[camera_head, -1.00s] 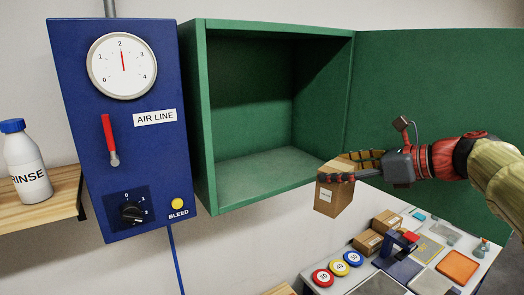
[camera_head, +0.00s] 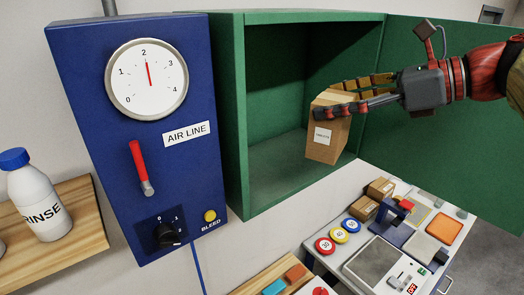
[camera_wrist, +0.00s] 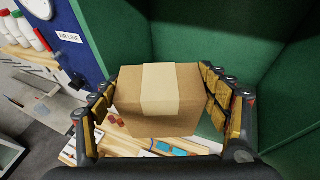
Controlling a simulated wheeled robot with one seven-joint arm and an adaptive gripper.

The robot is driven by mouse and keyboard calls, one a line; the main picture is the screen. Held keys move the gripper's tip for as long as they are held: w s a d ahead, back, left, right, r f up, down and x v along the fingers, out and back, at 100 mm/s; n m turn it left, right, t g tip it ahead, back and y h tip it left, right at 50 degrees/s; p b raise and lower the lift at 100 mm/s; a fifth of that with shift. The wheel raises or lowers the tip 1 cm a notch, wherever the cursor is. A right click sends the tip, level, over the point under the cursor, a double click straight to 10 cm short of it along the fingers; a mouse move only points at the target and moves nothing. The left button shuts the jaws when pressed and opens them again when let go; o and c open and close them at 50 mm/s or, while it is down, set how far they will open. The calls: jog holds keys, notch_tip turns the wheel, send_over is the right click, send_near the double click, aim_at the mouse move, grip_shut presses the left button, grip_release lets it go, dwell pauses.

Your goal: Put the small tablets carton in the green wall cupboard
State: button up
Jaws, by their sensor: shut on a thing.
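The small tablets carton (camera_head: 327,138) is a brown box with a white label. My gripper (camera_head: 345,100) is shut on it, with fingers on both sides near its top. In the wrist view the carton (camera_wrist: 160,95) sits between the two fingers of my gripper (camera_wrist: 162,100), its taped face toward the camera. The green wall cupboard (camera_head: 240,120) stands open, with its door (camera_head: 450,130) swung out to the right. In the head view the carton is in front of the cupboard's opening, toward the right side; I cannot tell whether it is past the front edge. The visible cupboard floor is bare.
The blue air line panel (camera_head: 135,130) hangs just left of the cupboard. A rinse bottle (camera_head: 38,195) stands on a wooden shelf (camera_head: 90,225) at the left. Below is a bench with brown cartons (camera_head: 363,208), round coloured discs (camera_head: 338,236) and an orange tray (camera_head: 444,230).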

jog(key=w+a+f+p, duration=0.3)
jog(key=w+a+f, duration=0.6)
jog(key=f, duration=0.4)
jog(key=shift+w+a+p, duration=0.3)
jog(key=shift+w+a, duration=0.05)
jog(key=shift+w, duration=0.55)
jog(key=shift+f, duration=0.1)
jog(key=o, duration=1.4)
